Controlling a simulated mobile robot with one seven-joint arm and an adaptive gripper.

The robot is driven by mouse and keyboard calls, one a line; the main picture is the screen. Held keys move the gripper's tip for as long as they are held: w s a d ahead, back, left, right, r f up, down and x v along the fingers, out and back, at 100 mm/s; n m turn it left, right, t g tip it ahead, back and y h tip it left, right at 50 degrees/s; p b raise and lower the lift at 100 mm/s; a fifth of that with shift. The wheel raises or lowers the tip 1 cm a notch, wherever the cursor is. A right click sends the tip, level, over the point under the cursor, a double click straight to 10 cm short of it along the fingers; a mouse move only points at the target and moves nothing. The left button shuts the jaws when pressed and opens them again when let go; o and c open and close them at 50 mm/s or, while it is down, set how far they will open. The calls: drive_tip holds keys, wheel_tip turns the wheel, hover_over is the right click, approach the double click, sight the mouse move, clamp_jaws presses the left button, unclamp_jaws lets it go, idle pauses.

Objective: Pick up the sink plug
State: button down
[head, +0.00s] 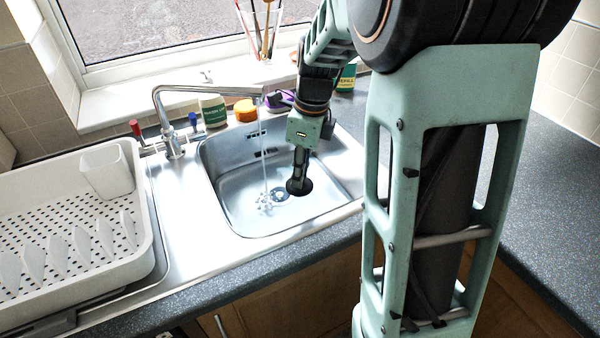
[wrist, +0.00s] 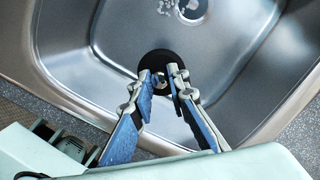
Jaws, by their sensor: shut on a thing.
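The sink plug is a round black disc (wrist: 183,59) in the wrist view. It also shows in the head view (head: 306,188) as a dark disc under my gripper, inside the sink. My gripper (wrist: 162,82) is shut on the middle of the plug, where a small pale part shows between the fingertips. In the head view my gripper (head: 299,184) points down into the basin. The plug is beside the drain hole (head: 280,195), on its right in the head view. I cannot tell whether the plug touches the basin floor.
Water runs from the tap (head: 205,89) into the sink (head: 232,200). A white dish rack (head: 70,283) stands on the left. A green-labelled pot (head: 213,111), an orange-lidded jar (head: 245,111) and a purple item (head: 276,101) line the back. The right counter (head: 545,220) is clear.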

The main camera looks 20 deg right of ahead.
drive_tip(key=shift+r+p, duration=2.1)
drive_tip(key=shift+r, duration=0.25)
